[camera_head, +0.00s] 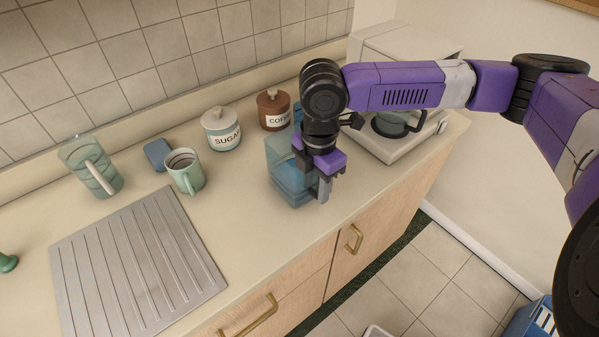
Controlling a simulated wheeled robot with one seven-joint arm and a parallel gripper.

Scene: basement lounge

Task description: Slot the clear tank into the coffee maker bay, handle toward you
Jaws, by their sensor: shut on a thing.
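The clear tank (282,163), bluish and see-through, stands upright at or just above the counter in the middle of the view. My gripper (321,190) points down at the tank's right front side and is shut on it; the fingers and arm hide part of the tank, and its handle is not clearly visible. The coffee maker (385,45) is a white machine at the back right of the counter, with a dark green carafe (392,122) on its base. My arm crosses in front of it and hides much of its front, so the bay cannot be made out.
Behind the tank stand a brown coffee canister (273,110) and a white-and-green sugar canister (222,132). Left are a green mug (186,172), a blue sponge (157,154), a green pitcher (88,165) and a ribbed drainboard (140,265). The counter (255,235) in front of the tank is clear.

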